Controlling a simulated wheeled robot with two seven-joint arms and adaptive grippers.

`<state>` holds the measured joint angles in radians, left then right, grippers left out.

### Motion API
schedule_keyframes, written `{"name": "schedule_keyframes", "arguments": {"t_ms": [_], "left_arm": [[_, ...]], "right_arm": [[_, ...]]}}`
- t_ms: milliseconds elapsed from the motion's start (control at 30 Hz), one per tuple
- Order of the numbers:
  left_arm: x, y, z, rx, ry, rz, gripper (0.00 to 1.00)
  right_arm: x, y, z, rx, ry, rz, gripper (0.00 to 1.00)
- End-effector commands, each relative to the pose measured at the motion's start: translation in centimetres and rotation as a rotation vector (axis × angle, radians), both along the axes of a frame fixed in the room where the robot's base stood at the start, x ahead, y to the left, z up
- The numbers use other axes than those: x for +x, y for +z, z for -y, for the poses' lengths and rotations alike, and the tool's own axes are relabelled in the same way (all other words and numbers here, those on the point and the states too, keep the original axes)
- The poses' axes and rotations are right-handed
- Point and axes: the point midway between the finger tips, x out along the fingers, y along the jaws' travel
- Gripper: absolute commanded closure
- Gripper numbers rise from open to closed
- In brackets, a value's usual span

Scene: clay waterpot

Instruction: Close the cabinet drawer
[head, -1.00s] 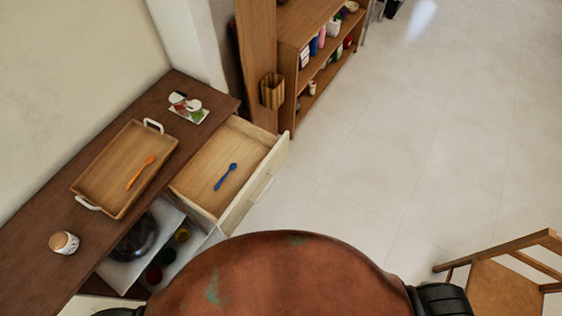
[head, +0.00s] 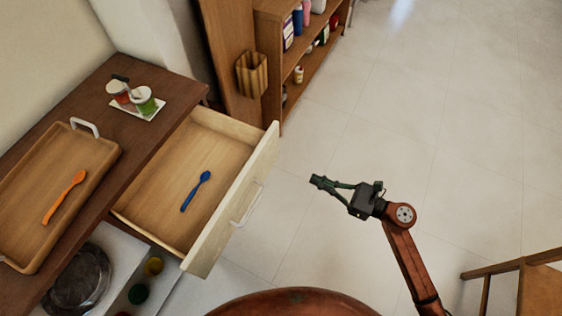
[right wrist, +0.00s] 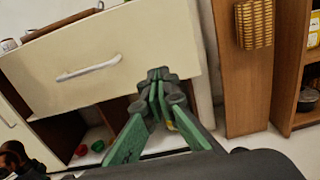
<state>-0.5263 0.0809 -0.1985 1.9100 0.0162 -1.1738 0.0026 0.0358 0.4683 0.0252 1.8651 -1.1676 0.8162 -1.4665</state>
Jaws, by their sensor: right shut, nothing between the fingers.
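The cabinet drawer (head: 172,178) is pulled open, with a pale front panel (head: 228,212) and a white handle (head: 246,206). A blue spoon (head: 196,191) lies inside it. My right gripper (head: 316,181) is shut and empty, to the right of the drawer front and apart from it in the head view. In the right wrist view, the shut green fingers (right wrist: 158,75) point at the right part of the drawer front (right wrist: 110,65), right of its handle (right wrist: 88,68). Whether they touch it cannot be told there. My left gripper is not in view.
The brown cabinet top (head: 125,145) carries a wooden tray (head: 25,250) with an orange spoon (head: 63,197), and jars on a white plate (head: 150,114). A shelf unit (head: 272,95) stands behind the drawer. The tiled floor on the right is open; a wooden chair (head: 530,285) is at lower right.

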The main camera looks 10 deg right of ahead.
Motion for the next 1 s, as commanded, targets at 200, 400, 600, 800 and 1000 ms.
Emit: {"name": "schedule_keyframes", "arguments": {"t_ms": [200,400,600,800,1000], "left_arm": [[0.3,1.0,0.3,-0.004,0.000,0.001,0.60],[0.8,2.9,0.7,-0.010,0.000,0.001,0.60],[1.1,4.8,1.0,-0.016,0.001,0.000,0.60],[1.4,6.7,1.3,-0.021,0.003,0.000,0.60],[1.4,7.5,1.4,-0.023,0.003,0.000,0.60]], "right_arm": [[1.0,0.2,-2.0,-0.015,0.013,0.021,1.00],[3.4,0.1,-5.2,-0.012,0.010,0.018,1.00],[5.8,0.1,-8.4,-0.011,0.011,0.017,1.00],[7.4,0.1,-10.7,-0.011,0.009,0.015,1.00],[8.0,0.1,-11.5,-0.011,0.009,0.014,1.00]]}}
